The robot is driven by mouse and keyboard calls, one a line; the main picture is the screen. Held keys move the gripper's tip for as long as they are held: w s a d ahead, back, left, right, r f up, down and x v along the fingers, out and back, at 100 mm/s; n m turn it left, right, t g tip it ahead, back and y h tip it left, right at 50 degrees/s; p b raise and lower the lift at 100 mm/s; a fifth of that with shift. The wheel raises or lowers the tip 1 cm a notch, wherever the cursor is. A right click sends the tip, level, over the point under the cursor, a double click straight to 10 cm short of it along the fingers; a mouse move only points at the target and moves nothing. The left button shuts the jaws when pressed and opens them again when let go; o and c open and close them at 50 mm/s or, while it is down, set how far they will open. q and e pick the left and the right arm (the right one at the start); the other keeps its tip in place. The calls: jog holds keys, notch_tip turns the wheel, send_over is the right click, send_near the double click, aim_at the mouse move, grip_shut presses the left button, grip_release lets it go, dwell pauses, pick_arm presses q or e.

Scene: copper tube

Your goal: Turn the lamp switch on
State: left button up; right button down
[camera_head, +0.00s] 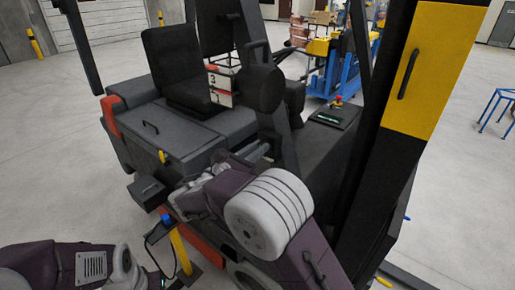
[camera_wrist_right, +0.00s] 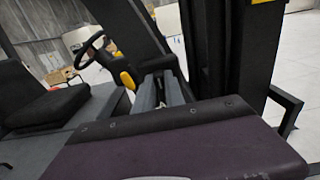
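No part is clearly recognisable as the lamp switch. A small red knob (camera_head: 338,100) stands on a dark panel (camera_head: 336,116) on the forklift's right side.
The dark forklift (camera_head: 215,125) fills the middle, with a seat (camera_head: 178,62) and a steering wheel that shows in the right wrist view (camera_wrist_right: 88,48). A black and yellow upright (camera_head: 425,70) stands close on the right. Grey floor is open at far left and right.

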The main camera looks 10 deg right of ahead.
jog(key=shift+s+d+f+m+b, duration=0.1)
jog(key=shift+s+m+b, duration=0.05)
jog(key=shift+m+b, duration=2.2)
jog(key=shift+s+d+f+m+b, duration=0.15)
jog(key=shift+m+b, duration=1.55)
jog(key=shift+b, duration=1.3)
jog(key=shift+s+d+m+b, duration=0.1)
jog(key=shift+m+b, duration=1.95)
jog(key=shift+b, duration=0.6)
jog(key=c, duration=1.5)
grip_release()
jog(key=shift+o, duration=0.5)
jog(key=shift+w, duration=0.1)
